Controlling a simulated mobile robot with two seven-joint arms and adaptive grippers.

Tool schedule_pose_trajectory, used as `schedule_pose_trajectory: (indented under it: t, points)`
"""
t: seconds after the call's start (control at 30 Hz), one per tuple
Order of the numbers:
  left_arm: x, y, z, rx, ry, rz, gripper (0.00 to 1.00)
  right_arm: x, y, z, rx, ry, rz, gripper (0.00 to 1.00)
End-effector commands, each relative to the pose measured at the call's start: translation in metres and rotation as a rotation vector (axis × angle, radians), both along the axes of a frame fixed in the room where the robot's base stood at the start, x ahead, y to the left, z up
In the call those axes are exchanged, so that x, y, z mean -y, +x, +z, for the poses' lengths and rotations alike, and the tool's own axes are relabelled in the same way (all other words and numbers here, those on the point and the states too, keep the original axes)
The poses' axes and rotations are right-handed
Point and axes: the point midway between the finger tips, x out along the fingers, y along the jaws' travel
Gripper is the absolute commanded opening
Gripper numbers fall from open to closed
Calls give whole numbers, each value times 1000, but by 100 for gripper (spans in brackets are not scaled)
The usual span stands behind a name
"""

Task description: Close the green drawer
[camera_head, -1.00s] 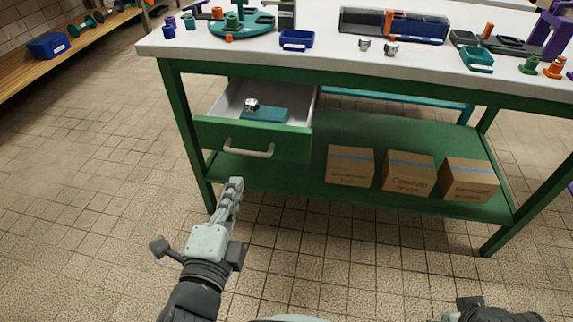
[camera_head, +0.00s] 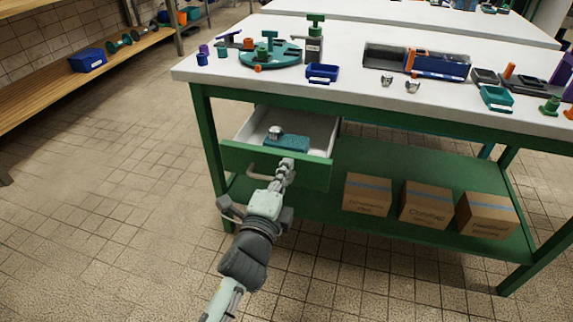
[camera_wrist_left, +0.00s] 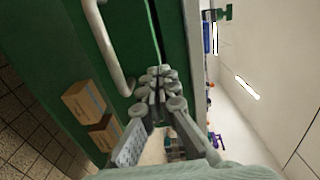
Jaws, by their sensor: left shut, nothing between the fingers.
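The green drawer (camera_head: 310,175) is pulled out from under the left part of the white-topped green workbench (camera_head: 345,95). Its grey bar handle (camera_head: 262,174) is on the front panel. Inside lie a teal block (camera_head: 290,142) and a small metal part (camera_head: 274,131). My left gripper (camera_head: 287,163) is shut and empty, with its fingertips at the drawer front just right of the handle's middle. In the left wrist view the shut fingertips (camera_wrist_left: 156,80) are close to the green front, beside the handle (camera_wrist_left: 110,48); I cannot tell whether they touch. My right gripper is not in view.
Cardboard boxes (camera_head: 367,195) stand on the bench's green lower shelf. The bench top holds a teal round fixture (camera_head: 270,55), a blue tray (camera_head: 322,73) and other parts. The tiled floor at the left is clear. A wooden bench (camera_head: 60,95) runs along the wall.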

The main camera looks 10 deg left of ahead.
Motion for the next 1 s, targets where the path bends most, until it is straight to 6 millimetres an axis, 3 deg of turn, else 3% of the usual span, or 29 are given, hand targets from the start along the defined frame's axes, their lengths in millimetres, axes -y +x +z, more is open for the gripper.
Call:
schedule_pose_trajectory:
  t: [0.57, 0.67, 0.9, 1.0]
  points:
    - [1, 16, 0, 0, 0, 0, 0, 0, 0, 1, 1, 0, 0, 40]
    - [2, 36, 2, 2, 0, -1, 0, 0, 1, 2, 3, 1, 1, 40]
    - [4, 108, 0, 3, 2, -1, 0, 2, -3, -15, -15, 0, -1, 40]
    - [5, 133, -1, 3, 0, -1, 0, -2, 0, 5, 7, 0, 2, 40]
